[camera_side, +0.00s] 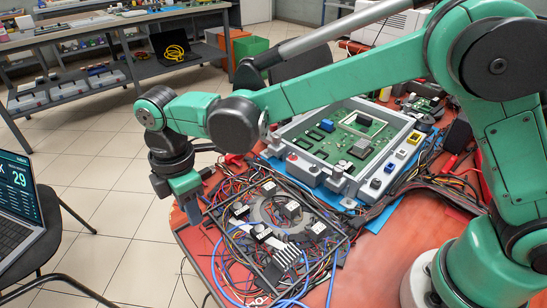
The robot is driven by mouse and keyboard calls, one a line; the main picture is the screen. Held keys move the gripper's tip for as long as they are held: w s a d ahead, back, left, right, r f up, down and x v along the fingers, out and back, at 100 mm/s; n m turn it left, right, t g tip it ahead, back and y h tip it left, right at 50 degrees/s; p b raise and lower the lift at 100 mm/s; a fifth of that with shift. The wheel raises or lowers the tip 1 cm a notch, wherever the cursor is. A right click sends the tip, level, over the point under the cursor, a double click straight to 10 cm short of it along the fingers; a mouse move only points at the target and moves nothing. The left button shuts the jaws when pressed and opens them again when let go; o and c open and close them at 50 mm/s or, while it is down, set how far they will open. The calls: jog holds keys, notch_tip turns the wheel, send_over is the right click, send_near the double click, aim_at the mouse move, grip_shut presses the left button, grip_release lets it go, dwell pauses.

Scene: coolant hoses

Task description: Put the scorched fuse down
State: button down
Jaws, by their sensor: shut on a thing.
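My gripper (191,207) points down over the left edge of the red work table, beside the tangle of wires. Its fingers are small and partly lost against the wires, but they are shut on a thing. That thing, the scorched fuse, cannot be made out clearly between the fingertips. I cannot tell whether it touches the table. Just right of the gripper is a dark framed panel (262,208) with a grey ring, small labelled black blocks and many coloured wires.
A green circuit board (345,140) in a pale frame lies behind the panel. A finned heat sink (287,256) sits at the panel's front. Blue wires (232,285) loop over the front edge. Bare red table (385,262) shows at right. A laptop (22,205) stands at left.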

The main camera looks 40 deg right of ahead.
aim_at(199, 239)
jog(key=shift+f, duration=2.7)
jog(key=shift+f, duration=0.2)
jog(key=c, duration=0.6)
grip_release()
jog(key=shift+r, duration=0.1)
